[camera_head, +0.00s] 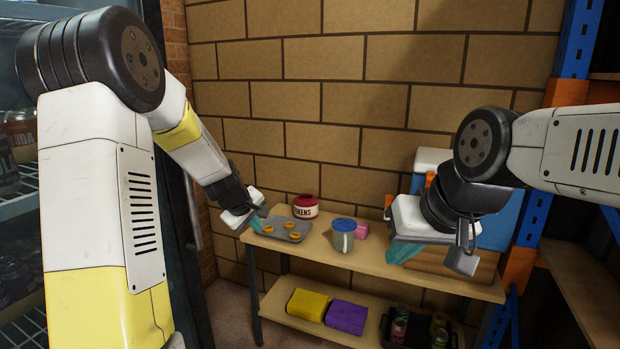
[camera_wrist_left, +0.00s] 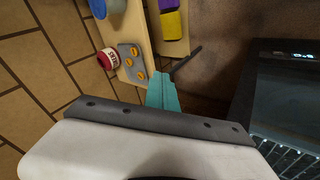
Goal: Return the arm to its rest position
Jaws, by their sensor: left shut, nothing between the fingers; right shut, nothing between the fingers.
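My left arm comes in from the left in the head view and bends down toward the back shelf. My left gripper (camera_head: 252,222) is shut and empty, beside the left end of the shelf top, near the grey tray. Its teal fingers (camera_wrist_left: 162,92) show closed together in the left wrist view. My right gripper (camera_head: 402,252) is shut and empty at the right, in front of the shelf's right part. Its arm comes in from the right edge.
A wooden shelf (camera_head: 382,265) holds a grey tray (camera_head: 272,231) with orange rings, a red tin (camera_head: 305,206), a blue-lidded cup (camera_head: 343,236) and a pink block (camera_head: 361,230). Yellow (camera_head: 308,304) and purple (camera_head: 346,317) blocks lie below. A dark glass-fronted cabinet (camera_wrist_left: 285,90) stands close to my left arm.

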